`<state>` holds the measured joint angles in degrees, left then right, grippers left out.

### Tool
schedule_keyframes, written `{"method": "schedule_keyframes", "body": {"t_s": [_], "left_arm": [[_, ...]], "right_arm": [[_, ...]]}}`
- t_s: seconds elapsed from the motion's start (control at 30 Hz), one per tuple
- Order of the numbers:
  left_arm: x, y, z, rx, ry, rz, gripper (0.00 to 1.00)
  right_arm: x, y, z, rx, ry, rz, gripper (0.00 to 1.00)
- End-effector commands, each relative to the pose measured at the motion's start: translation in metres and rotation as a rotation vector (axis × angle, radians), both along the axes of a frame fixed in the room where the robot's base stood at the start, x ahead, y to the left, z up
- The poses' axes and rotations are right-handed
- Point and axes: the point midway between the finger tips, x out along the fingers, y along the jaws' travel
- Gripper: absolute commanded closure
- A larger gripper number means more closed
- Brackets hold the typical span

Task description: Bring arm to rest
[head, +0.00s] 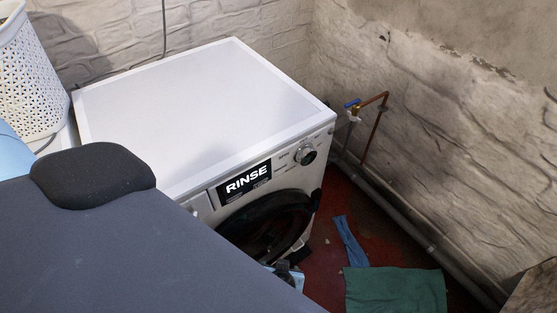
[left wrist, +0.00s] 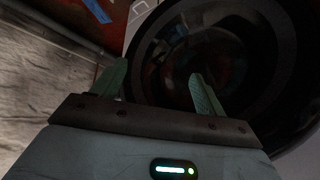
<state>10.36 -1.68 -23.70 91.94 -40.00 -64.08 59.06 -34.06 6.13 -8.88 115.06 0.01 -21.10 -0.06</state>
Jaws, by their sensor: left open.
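The white washing machine (head: 205,105) stands against the brick walls in the head view, with a display reading RINSE. Its round dark door (head: 268,225) faces the front right and looks shut. My left gripper (left wrist: 159,70) is open, its two greenish fingers apart with nothing seen between them. In the left wrist view it points at the dark round door (left wrist: 255,60), which fills much of that picture. I cannot tell whether the fingers touch the door. In the head view only a small part of what may be this gripper shows low in front of the door. My right gripper is not in view.
A white perforated basket (head: 24,80) stands left of the machine. A blue cloth (head: 348,242) and a green cloth (head: 395,290) lie on the red floor at right. A grey pipe (head: 415,240) runs along the right wall below a blue-handled tap (head: 353,106).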

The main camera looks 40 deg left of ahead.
Motion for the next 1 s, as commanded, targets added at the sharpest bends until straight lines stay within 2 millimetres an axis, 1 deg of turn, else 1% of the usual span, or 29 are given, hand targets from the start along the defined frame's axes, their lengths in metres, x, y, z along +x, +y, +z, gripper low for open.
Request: {"method": "schedule_keyframes", "body": {"t_s": [0.67, 0.77, 0.87, 0.97, 1.0], "left_arm": [[-0.002, 0.0, 0.0, -0.003, 0.004, -0.006, 0.27], [-0.016, 0.0, 0.001, -0.026, 0.02, -0.048, 0.27], [-0.039, 0.001, 0.005, -0.066, 0.041, -0.131, 0.27], [-0.068, 0.002, 0.014, -0.113, 0.045, -0.241, 0.27], [-0.079, 0.003, 0.021, -0.131, 0.036, -0.285, 0.27]], "right_arm": [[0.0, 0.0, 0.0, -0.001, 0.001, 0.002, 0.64], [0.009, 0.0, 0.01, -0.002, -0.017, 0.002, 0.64], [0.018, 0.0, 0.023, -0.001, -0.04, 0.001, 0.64], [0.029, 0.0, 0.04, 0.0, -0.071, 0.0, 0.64], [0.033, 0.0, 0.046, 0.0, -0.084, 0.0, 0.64]]}}
